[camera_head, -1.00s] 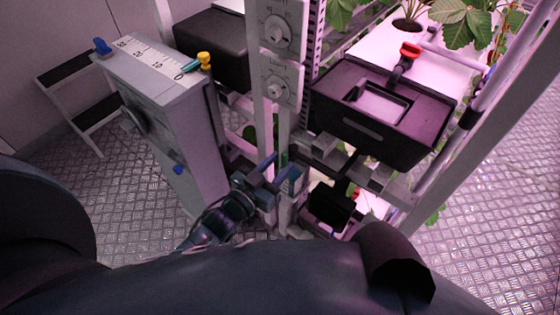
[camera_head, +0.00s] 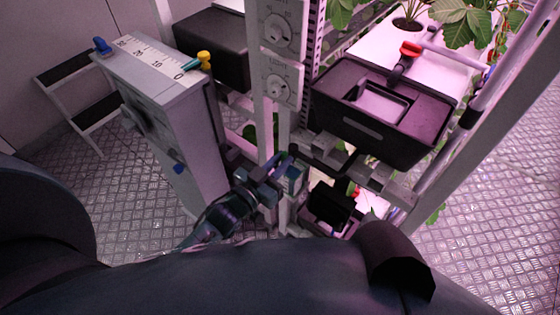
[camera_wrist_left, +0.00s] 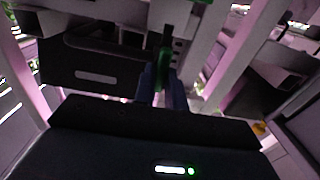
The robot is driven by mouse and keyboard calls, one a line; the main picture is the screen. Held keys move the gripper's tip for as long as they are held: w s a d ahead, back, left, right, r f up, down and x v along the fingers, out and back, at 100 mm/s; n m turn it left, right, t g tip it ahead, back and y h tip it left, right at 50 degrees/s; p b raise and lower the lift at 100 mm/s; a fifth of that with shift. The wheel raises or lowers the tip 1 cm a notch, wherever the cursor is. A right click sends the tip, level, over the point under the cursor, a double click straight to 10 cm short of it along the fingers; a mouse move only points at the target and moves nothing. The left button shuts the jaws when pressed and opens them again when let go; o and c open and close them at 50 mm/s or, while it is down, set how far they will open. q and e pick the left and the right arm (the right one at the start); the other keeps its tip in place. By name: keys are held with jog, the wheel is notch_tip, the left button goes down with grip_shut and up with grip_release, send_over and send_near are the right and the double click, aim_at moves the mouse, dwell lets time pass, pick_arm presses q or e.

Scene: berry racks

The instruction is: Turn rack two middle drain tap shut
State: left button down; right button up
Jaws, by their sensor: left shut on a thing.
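My left gripper (camera_head: 279,166) reaches in beside the rack's pale upright post, below the two dials. In the left wrist view its blue fingers (camera_wrist_left: 163,88) are shut on a slim green-and-black piece (camera_wrist_left: 164,62). The fingers cover much of it, so I cannot tell whether it is the middle drain tap's handle or how far it is turned. A tap with a red handle (camera_head: 410,49) shows at the upper black box. A small red part (camera_head: 356,192) shows by the lower black box. My right gripper is not in view.
A grey cabinet (camera_head: 190,150) with a ruler scale, blue knobs and a yellow-and-teal item stands left of the gripper. The upper black box (camera_head: 362,125) and lower black box (camera_head: 331,203) are close on the right. The dials (camera_head: 278,88) sit above. Open floor (camera_head: 500,200) lies to the right.

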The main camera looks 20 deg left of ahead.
pick_arm(q)
jog(key=shift+m, duration=0.4)
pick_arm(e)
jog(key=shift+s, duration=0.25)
pick_arm(q)
jog(key=m, duration=0.5)
jog(key=m+b, duration=0.1)
jog(key=m, duration=1.1)
jog(key=shift+s+d+f+b, duration=0.15)
jog(key=shift+d+f+b, duration=0.1)
jog(key=shift+f+b, duration=0.15)
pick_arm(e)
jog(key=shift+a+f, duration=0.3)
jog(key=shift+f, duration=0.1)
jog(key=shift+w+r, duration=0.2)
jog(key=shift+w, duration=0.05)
pick_arm(q)
jog(key=c, duration=1.4)
grip_release()
jog(key=shift+r, duration=0.1)
jog(key=shift+c, duration=0.2)
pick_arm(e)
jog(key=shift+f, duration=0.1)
